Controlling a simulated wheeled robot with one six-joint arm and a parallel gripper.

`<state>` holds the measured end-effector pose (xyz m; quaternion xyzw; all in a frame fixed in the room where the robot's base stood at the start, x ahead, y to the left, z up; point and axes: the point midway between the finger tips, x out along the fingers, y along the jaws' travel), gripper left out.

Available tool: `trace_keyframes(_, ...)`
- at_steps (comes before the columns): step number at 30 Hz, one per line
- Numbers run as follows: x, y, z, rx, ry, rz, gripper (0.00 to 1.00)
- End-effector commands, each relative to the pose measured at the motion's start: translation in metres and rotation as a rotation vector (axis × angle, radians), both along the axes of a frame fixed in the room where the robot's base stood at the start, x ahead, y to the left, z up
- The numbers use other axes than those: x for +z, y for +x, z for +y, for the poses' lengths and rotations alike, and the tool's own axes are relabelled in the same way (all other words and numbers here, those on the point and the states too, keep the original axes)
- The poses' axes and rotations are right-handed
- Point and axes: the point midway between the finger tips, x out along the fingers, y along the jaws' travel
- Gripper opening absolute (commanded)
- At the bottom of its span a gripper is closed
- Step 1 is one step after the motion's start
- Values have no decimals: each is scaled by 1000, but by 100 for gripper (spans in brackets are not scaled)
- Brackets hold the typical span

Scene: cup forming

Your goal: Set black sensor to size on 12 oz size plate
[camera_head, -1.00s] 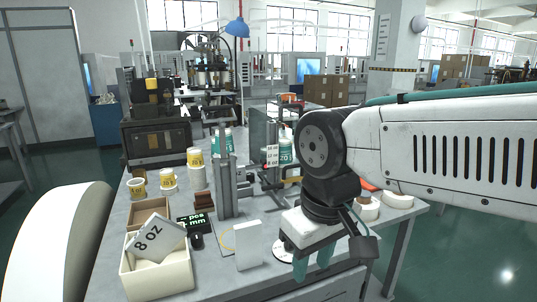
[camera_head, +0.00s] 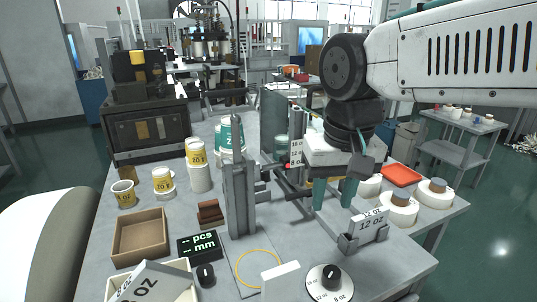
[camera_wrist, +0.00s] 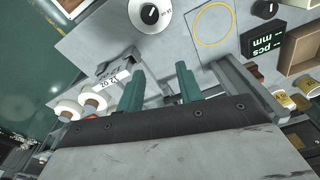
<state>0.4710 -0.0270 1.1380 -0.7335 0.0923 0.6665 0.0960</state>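A small upright size plate (camera_head: 297,150) with several stacked oz labels stands on the table, just left of my gripper (camera_head: 333,196). Its lettering is small, and I cannot clearly make out the black sensor beside it. My gripper's teal fingers point down and are apart with nothing between them. They also show apart in the wrist view (camera_wrist: 160,88). A white 12 OZ card (camera_head: 371,224) stands in a grey holder (camera_head: 362,240), to the right of and nearer than the fingers. That card also shows left of the fingers in the wrist view (camera_wrist: 112,82).
A grey metal post (camera_head: 239,195) stands left of my gripper. A dial (camera_head: 330,283), a yellow ring mark (camera_head: 258,268) and a black display (camera_head: 199,246) lie nearer. Paper rolls (camera_head: 398,209) are at right. Cups (camera_head: 163,181) and a brown tray (camera_head: 141,238) are at left.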

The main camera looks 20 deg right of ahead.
Motion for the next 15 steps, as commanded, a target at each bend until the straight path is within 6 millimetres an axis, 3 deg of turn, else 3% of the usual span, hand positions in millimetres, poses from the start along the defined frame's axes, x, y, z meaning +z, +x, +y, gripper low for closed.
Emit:
trace_keyframes(3, 24, 47, -2, -214, 13, 20, 36)
trace_keyframes(9, 51, 127, -3, -586, 28, 42, 36)
trace_keyframes(15, 55, 202, 1, -939, 23, 87, 36)
